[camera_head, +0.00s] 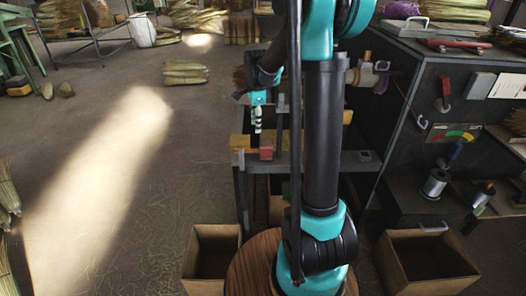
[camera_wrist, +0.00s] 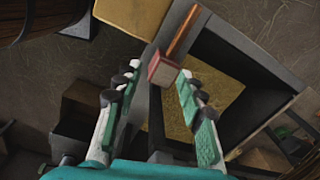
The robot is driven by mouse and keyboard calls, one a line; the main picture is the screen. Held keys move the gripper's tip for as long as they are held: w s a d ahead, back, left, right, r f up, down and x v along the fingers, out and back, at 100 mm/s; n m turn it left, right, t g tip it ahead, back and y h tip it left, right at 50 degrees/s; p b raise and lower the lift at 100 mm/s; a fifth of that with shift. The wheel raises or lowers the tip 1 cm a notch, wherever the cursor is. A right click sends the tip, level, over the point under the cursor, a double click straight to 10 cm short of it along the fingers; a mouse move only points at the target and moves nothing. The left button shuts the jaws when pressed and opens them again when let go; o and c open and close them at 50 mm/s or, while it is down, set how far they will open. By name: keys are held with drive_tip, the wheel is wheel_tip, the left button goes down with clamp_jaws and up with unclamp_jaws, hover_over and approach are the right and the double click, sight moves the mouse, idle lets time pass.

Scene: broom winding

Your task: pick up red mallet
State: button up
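The red mallet has a block-shaped, dull red head and a brown wooden handle. In the wrist view its head (camera_wrist: 162,71) appears between my fingertips, and its handle runs up and to the right. In the head view the red head (camera_head: 266,149) rests at the left end of a low dark bench (camera_head: 321,163). My gripper (camera_head: 258,130) hangs above the mallet, pointing down. In the wrist view my gripper (camera_wrist: 158,72) has its two fingers spread apart, with nothing held. Whether the fingers touch the head cannot be told. The handle is mostly hidden in the head view.
A yellowish block (camera_head: 240,142) sits left of the mallet head. Open cardboard boxes (camera_head: 213,236) (camera_head: 428,236) stand on the floor either side of my base. A dark cabinet (camera_head: 455,70) with hanging tools and spools stands at right. The left floor is mostly clear.

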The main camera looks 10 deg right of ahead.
sight(253, 148)
drive_tip(key=w+m, duration=0.3)
drive_tip(key=w, duration=0.1)
drive_tip(key=shift+g, duration=0.3)
drive_tip(key=f, duration=1.1)
drive_tip(key=a+f, duration=0.1)
drive_tip(key=f, duration=0.5)
drive_tip(key=shift+w+f, duration=0.1)
drive_tip(key=shift+f, duration=0.25)
clamp_jaws()
